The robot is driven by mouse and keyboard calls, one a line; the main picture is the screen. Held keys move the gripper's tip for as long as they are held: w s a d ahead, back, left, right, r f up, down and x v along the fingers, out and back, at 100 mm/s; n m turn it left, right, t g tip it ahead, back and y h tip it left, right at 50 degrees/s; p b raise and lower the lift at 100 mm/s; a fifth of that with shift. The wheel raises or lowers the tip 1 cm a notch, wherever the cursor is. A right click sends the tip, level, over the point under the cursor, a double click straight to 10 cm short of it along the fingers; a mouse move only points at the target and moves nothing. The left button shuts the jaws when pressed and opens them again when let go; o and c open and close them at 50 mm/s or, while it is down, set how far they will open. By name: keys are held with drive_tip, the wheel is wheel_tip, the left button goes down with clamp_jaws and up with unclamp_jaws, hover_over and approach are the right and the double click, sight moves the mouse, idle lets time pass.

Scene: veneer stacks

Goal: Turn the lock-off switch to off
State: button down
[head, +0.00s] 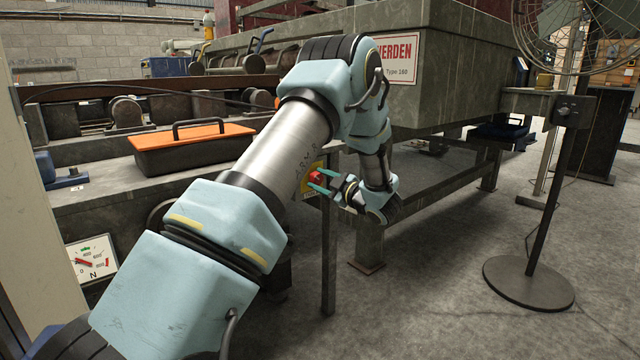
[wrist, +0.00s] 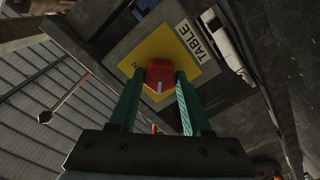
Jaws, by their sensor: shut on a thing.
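The lock-off switch is a red knob (wrist: 159,74) on a yellow plate (wrist: 150,48), seen in the middle of the wrist view. A short white mark shows on the knob, on the side toward the bottom of the picture. Part of a label, ending in N, is readable on the plate left of the knob; other lettering is hidden. My gripper (wrist: 160,80) has its two green fingers on either side of the knob, shut on it. In the head view the red knob (head: 316,177) is small, between the fingertips of my gripper (head: 319,181), partly behind my arm.
A white TABLE label (wrist: 195,40) sits beside the plate. An orange-topped toolbox (head: 190,135) rests on the bench at left. A dark metal post (head: 329,250) stands under the switch. A fan stand (head: 530,283) is at right. The concrete floor between is clear.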

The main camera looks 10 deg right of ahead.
idle(0.4)
drive_tip(key=shift+c, duration=1.8)
unclamp_jaws()
drive_tip(key=p+v, duration=0.1)
drive_tip(key=v, duration=0.9)
drive_tip(key=shift+s+d+p, duration=0.2)
drive_tip(key=shift+s+p, duration=0.15)
drive_tip(key=shift+p, duration=0.05)
